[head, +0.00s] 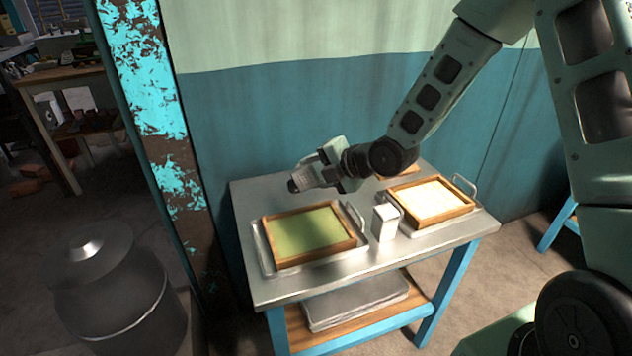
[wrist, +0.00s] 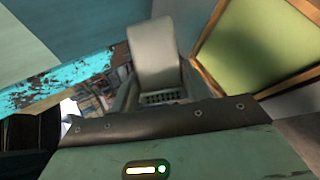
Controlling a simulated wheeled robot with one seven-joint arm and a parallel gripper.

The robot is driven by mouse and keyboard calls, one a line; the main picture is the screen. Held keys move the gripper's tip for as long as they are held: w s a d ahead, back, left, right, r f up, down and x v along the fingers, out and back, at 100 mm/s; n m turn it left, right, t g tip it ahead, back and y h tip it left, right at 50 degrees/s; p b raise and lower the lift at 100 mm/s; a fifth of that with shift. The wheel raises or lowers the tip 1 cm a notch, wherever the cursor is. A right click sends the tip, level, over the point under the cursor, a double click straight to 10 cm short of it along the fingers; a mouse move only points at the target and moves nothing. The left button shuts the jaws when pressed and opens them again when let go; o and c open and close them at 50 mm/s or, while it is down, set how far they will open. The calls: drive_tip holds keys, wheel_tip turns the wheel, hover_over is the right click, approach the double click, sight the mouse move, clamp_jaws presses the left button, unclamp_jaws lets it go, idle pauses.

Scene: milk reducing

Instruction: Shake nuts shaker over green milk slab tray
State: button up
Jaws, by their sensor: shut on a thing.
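My gripper (head: 322,168) is shut on the nuts shaker (head: 306,179), a small greyish shaker with a dark end. The shaker is tilted on its side, dark end toward the left, above the table and near the back left of the green slab. The green milk slab (head: 308,232) lies in a wooden frame on a metal tray (head: 262,253) with a handle at right. In the wrist view, the green slab (wrist: 262,45) is at the upper right. The shaker cannot be told clearly from the gripper parts there.
A white box-like container (head: 384,222) stands between the green tray and a second tray with a pale slab (head: 430,199). Part of a wooden item (head: 396,172) shows behind my arm. A metal-topped table (head: 375,261) bears everything. A peeling post (head: 165,130) and dark bin (head: 115,290) are at left.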

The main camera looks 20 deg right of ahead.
drive_tip(key=f+n+t+b, duration=0.1)
drive_tip(key=f+b, duration=0.1)
drive_tip(key=b, duration=0.7)
drive_tip(key=f+n+t+b, duration=0.1)
drive_tip(key=f+t+b, duration=0.1)
drive_tip(key=b, duration=0.8)
drive_tip(key=f+n+t+b, duration=0.2)
drive_tip(key=f+b, duration=0.2)
drive_tip(key=b, duration=0.5)
drive_tip(key=shift+s+a+h+b, duration=0.15)
drive_tip(key=shift+s+h+b, duration=0.1)
drive_tip(key=shift+h+b, duration=0.15)
drive_tip(key=shift+f+b, duration=0.2)
drive_tip(key=shift+b, duration=0.6)
drive_tip(key=shift+b, duration=0.4)
drive_tip(key=shift+r, duration=0.1)
